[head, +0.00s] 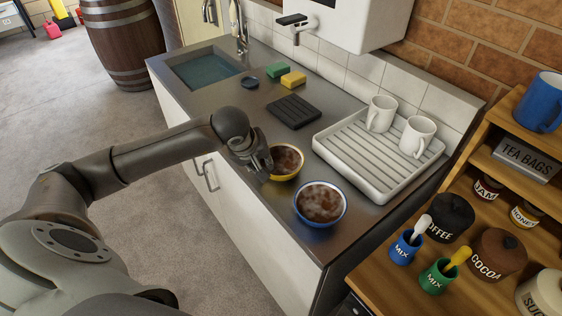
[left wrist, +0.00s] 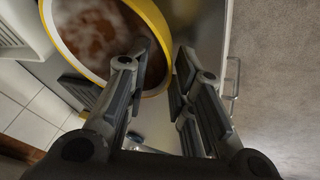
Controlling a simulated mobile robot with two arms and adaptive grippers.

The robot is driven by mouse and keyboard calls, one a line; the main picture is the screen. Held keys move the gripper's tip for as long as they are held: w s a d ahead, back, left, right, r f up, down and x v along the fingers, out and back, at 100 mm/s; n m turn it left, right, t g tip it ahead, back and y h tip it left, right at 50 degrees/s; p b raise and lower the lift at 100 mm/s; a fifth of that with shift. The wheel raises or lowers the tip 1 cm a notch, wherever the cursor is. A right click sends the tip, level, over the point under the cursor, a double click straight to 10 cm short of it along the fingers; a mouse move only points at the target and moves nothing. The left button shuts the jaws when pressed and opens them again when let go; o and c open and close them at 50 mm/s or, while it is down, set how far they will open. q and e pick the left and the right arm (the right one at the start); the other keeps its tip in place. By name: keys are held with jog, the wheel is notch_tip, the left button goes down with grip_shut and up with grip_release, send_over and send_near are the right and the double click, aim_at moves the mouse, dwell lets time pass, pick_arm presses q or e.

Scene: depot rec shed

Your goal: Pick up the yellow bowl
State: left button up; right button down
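The yellow bowl (head: 287,162), filled with steaming brown food, stands upright on the steel counter near its front edge. It also shows at the top of the left wrist view (left wrist: 158,14). My left gripper (head: 262,166) is at the bowl's left side, pointing down. In the left wrist view its fingers (left wrist: 163,62) are apart, one over the inside of the bowl and one outside, with the rim between them. A gap shows between the fingers, and I see no firm grip on the rim. My right gripper is not in view.
A blue bowl (head: 320,204) with similar food stands close in front of the yellow one. A white drying rack (head: 345,165) with two mugs lies to the right. Behind are a black ridged mat (head: 293,111), sponges and the sink (head: 205,68). A wooden shelf (head: 390,283) stands at right.

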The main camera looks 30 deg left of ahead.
pick_arm(q)
jog(key=shift+w+f, duration=0.2)
jog(key=shift+f, duration=0.2)
jog(key=shift+c, duration=0.3)
grip_shut()
jog(key=shift+r, duration=0.15)
